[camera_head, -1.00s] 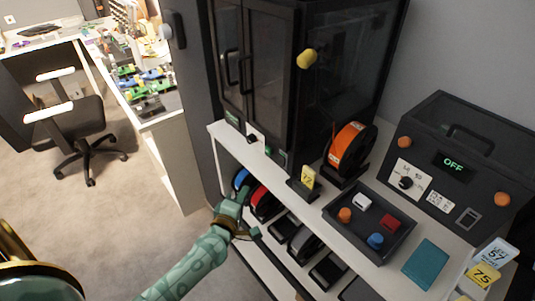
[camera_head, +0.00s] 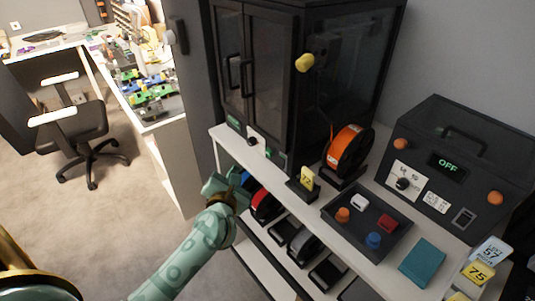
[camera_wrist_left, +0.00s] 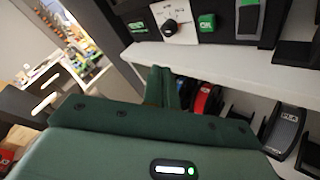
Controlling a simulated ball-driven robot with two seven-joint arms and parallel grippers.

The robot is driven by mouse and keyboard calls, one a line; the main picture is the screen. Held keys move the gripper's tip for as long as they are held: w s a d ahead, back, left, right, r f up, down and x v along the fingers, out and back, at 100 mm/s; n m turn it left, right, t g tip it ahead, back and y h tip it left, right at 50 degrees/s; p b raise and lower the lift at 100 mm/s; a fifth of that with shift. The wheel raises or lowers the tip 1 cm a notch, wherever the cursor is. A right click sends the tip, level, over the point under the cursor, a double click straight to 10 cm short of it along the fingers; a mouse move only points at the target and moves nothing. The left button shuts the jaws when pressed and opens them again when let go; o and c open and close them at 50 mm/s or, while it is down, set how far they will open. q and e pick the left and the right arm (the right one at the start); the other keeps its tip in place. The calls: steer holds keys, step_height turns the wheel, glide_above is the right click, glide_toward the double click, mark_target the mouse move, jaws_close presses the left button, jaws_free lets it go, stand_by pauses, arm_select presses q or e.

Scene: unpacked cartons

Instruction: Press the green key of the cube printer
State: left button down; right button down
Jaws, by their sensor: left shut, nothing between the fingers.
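The cube printer (camera_head: 335,85) is a tall black cabinet with glass doors on the white shelf unit. Its lower front strip has a white plate with a black dial (camera_head: 253,141) and a small green key (camera_head: 269,152) to its right. In the left wrist view this green key (camera_wrist_left: 207,22) shows at the top, right of the dial (camera_wrist_left: 169,26), and another green patch (camera_wrist_left: 138,27) sits left of the dial. My left gripper (camera_head: 222,182) is shut and empty, in front of the shelf and below the key, apart from it. Its fingers show in the left wrist view (camera_wrist_left: 161,86). My right gripper is out of view.
The white shelf edge (camera_wrist_left: 220,66) lies between my left fingers and the printer front. Spools stand on the lower shelf. A dark tray (camera_head: 345,222) with coloured knobs, an orange spool (camera_head: 349,150) and a black box reading OFF (camera_head: 455,170) are to the right.

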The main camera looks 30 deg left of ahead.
mark_target(269, 153)
arm_select(q)
steer(key=w+d, duration=0.1)
steer(key=w, duration=0.1)
steer(key=w+d+b, duration=0.1)
steer(key=w, duration=0.2)
steer(key=w+d+b, duration=0.1)
steer(key=w, duration=0.1)
steer(key=shift+w, duration=0.35)
stand_by(1.3)
steer(key=shift+d, duration=0.1)
stand_by(0.4)
steer(key=shift+w+d, duration=0.15)
steer(key=shift+w, duration=0.2)
